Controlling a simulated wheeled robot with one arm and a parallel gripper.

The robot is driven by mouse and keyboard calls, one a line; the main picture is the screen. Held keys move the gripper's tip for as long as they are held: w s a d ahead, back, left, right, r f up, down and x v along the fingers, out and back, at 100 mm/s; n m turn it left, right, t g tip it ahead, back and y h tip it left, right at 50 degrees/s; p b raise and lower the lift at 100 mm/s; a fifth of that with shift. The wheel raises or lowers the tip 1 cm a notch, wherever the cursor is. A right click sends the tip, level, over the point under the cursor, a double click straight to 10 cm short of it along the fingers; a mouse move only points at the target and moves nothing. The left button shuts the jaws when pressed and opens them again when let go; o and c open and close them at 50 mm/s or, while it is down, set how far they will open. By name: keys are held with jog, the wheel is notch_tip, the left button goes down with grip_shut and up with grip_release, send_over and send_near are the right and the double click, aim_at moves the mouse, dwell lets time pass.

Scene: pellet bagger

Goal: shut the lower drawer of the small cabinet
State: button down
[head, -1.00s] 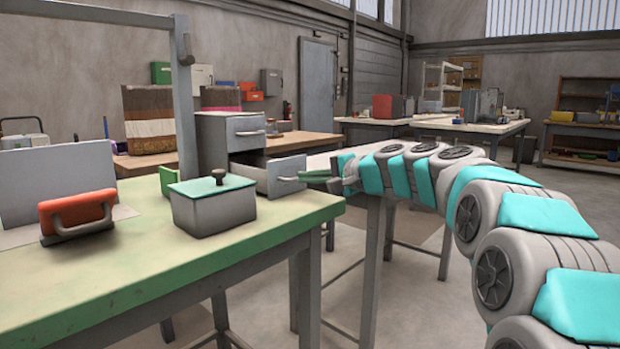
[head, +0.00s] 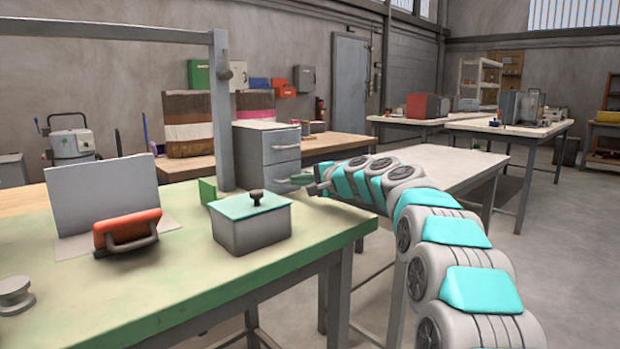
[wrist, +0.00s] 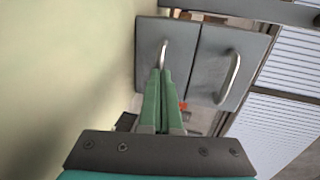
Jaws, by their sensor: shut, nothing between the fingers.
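The small grey cabinet (head: 246,150) stands at the table's far edge. Its lower drawer (head: 284,172) looks flush with the upper drawer (head: 282,146), with no gap showing. In the wrist view the lower drawer front (wrist: 150,50) is on the left and the upper drawer front (wrist: 212,60) on the right, side by side. My gripper (head: 298,179) is shut and empty, its green fingers (wrist: 160,80) pointing at the lower drawer front by its handle (wrist: 164,52). I cannot tell whether the tips touch it.
A grey box with a teal lid (head: 250,225) and a red-handled tool (head: 127,230) stand on the green table (head: 160,285). A metal post (head: 220,110) rises beside the cabinet. Open floor (head: 550,260) lies to the right.

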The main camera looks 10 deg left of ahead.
jog(key=shift+w+a, duration=0.25)
jog(key=shift+a, duration=0.05)
jog(key=shift+f, duration=0.1)
